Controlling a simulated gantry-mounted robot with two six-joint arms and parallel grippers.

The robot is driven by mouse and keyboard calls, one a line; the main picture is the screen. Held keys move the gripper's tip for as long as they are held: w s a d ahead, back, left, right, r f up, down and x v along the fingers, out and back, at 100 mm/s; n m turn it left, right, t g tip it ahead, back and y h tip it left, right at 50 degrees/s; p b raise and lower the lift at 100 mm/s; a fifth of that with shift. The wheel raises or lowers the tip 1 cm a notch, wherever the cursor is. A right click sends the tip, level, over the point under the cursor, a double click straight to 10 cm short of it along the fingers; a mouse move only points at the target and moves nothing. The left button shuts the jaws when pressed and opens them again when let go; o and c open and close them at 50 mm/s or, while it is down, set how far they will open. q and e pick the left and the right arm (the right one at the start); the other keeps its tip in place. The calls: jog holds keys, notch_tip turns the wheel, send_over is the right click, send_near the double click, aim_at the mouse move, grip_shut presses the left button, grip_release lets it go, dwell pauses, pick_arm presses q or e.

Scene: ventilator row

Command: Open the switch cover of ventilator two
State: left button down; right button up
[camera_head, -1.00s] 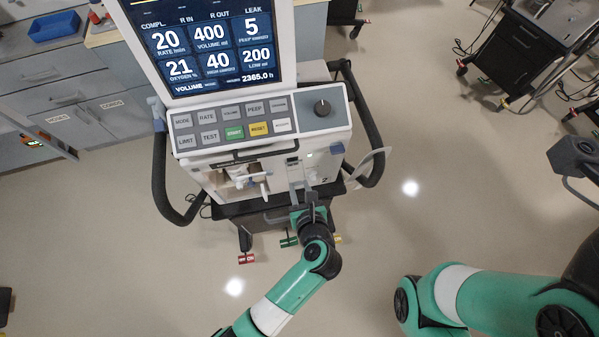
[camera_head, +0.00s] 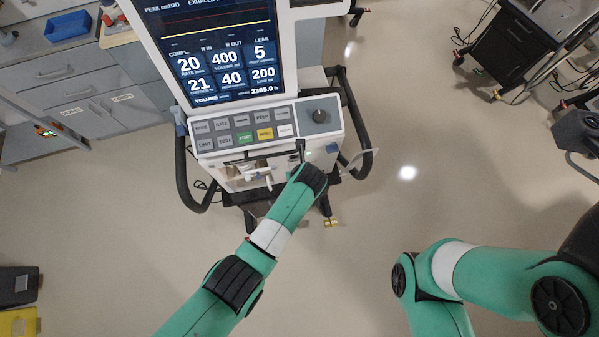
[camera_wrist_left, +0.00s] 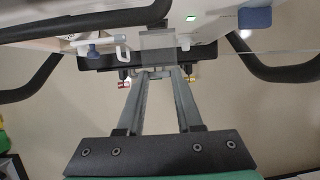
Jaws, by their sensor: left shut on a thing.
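The ventilator (camera_head: 205,165) stands in the middle of the head view, its screen lit above a button panel. The left gripper (camera_head: 301,152) is at its front face, just below the panel and knob. The wrist view shows the left gripper (camera_wrist_left: 159,72) with its two fingers closed in at the lower part of a small grey translucent plate (camera_wrist_left: 158,40), which looks like the switch cover. The switch behind it cannot be made out, and the cover's exact angle is unclear. In the head view my arm hides this spot. My right arm shows at the lower right, but its gripper is out of view.
Black curved handles flank the ventilator, left (camera_head: 184,165) and right (camera_head: 362,125). White fittings (camera_head: 255,178) sit left of my gripper, and a blue part (camera_wrist_left: 255,17) to its right. A dark cart (camera_head: 507,52) stands at the back right. The floor in front is open.

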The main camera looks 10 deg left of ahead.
pick_arm(q)
jog(key=shift+f, duration=0.1)
jog(key=c, duration=0.6)
grip_release()
jog(key=shift+o, duration=0.2)
jog(key=p+v, duration=0.2)
jog(key=v, duration=0.9)
jog(key=shift+r, duration=0.35)
jog(key=shift+a, duration=0.15)
